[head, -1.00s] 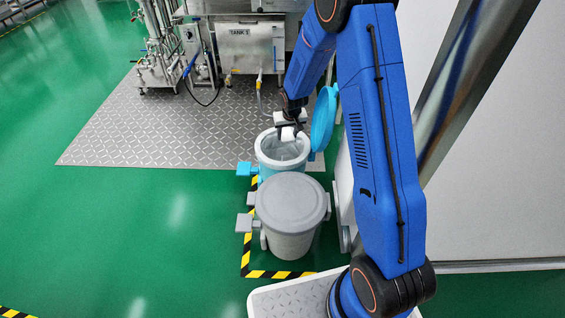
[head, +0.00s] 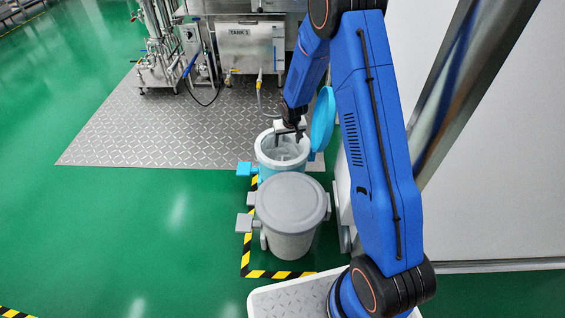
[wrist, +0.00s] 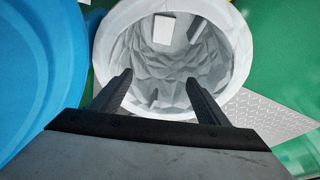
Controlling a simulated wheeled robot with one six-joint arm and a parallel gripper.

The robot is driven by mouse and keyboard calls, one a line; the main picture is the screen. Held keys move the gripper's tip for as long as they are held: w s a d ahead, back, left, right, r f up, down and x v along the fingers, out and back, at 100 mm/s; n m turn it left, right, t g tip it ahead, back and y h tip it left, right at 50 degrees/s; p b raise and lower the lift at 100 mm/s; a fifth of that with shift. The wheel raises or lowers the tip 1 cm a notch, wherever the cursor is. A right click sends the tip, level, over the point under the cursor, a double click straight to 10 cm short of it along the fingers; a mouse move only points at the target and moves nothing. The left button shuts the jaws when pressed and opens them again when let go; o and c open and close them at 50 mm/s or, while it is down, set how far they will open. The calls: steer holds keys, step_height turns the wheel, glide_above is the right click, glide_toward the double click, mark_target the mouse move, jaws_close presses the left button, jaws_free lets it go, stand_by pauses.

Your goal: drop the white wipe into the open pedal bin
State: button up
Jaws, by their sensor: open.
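The open pedal bin (head: 264,157) is light blue with a pale liner over its rim, and its blue lid (head: 322,120) stands raised on the right. In the wrist view the bin's pale, creased liner (wrist: 235,60) opens below my gripper (wrist: 160,80). My gripper is open and empty over the bin's mouth, and it also shows in the head view (head: 290,135). The white wipe (wrist: 163,30) shows as a small white block inside the lined mouth, apart from the fingers. I cannot tell whether it rests on the liner or is falling. In the head view I cannot make it out.
A grey bin with its lid (head: 291,199) shut stands just in front of the open bin. Yellow-black floor tape (head: 275,274) edges the bins. A pale wall (head: 490,150) stands on the right. Steel tank equipment (head: 250,48) stands behind. Green floor is clear on the left.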

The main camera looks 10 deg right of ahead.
steer(key=v, duration=1.7)
steer(key=shift+r, duration=0.15)
steer(key=shift+s, duration=0.1)
steer(key=s+d+r, duration=0.2)
steer(key=s+r, duration=0.7)
steer(key=s+d+r, duration=0.2)
steer(key=s+r, duration=0.7)
steer(key=s, duration=0.1)
steer(key=s+r, duration=0.2)
steer(key=s, duration=1)
steer(key=s+d+r+t, duration=0.1)
steer(key=s+r, duration=0.1)
steer(key=s, duration=1)
steer(key=shift+s+d, duration=0.15)
steer(key=shift+s, duration=0.15)
steer(key=shift+r, duration=0.1)
